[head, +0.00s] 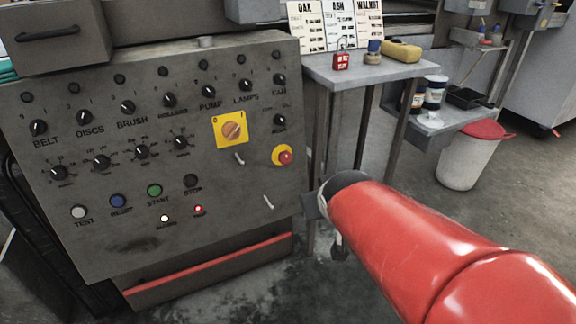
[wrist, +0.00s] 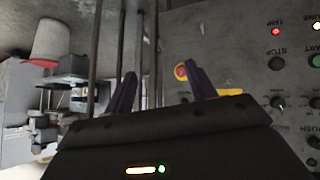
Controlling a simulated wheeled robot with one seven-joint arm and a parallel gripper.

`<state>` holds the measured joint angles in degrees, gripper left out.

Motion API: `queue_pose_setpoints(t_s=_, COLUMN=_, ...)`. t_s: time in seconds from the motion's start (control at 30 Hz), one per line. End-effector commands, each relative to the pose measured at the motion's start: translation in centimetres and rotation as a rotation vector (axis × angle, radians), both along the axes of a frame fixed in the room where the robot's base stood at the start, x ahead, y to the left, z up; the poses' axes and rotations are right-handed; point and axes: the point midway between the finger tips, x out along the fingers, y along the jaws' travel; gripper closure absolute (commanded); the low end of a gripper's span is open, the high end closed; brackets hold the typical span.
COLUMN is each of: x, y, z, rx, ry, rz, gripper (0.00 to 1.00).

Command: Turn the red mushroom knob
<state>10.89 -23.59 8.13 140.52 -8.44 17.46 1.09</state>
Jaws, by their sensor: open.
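The red mushroom knob (head: 285,157) sits on a round yellow plate at the right side of the grey control panel (head: 100,220). In the wrist view the knob (wrist: 181,71) shows just beyond one finger, which partly covers its yellow plate. My gripper (wrist: 158,82) is open, with its two dark fingers apart and nothing between them. In the head view my red arm reaches in from the lower right and hides most of the gripper. The gripper end is below and to the right of the knob, apart from it.
A yellow-plated rotary switch (head: 231,130) is left of the knob, among several black dials and coloured buttons. A grey side table (head: 370,72) with a red padlock (head: 341,60) stands right of the panel. A white bin (head: 465,165) with a red lid is farther right.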

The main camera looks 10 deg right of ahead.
Motion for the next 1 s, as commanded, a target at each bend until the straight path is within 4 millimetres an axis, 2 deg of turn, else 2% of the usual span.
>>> queue_pose_setpoints(t_s=0.03, x=2.7, y=-0.5, z=-1.8, rx=-0.016, ry=-0.042, rz=0.019, gripper=0.41)
queue_pose_setpoints(t_s=0.2, x=10.5, y=-0.6, z=-5.0, rx=-0.011, ry=-0.250, rz=0.130, gripper=0.41)
queue_pose_setpoints(t_s=0.3, x=14.0, y=-0.2, z=-6.8, rx=0.037, ry=-0.383, rz=0.199, gripper=0.41)
queue_pose_setpoints(t_s=0.4, x=16.2, y=0.1, z=-8.2, rx=0.107, ry=-0.512, rz=0.251, gripper=0.41)
queue_pose_setpoints(t_s=0.5, x=17.4, y=0.3, z=-8.8, rx=0.177, ry=-0.624, rz=0.282, gripper=0.41)
queue_pose_setpoints(t_s=0.67, x=18.1, y=0.3, z=-8.9, rx=0.248, ry=-0.736, rz=0.303, gripper=0.41)
queue_pose_setpoints(t_s=0.87, x=19.5, y=0.7, z=-8.6, rx=0.261, ry=-0.763, rz=0.310, gripper=0.41)
queue_pose_setpoints(t_s=1.0, x=21.7, y=1.2, z=-8.6, rx=0.263, ry=-0.762, rz=0.308, gripper=0.41)
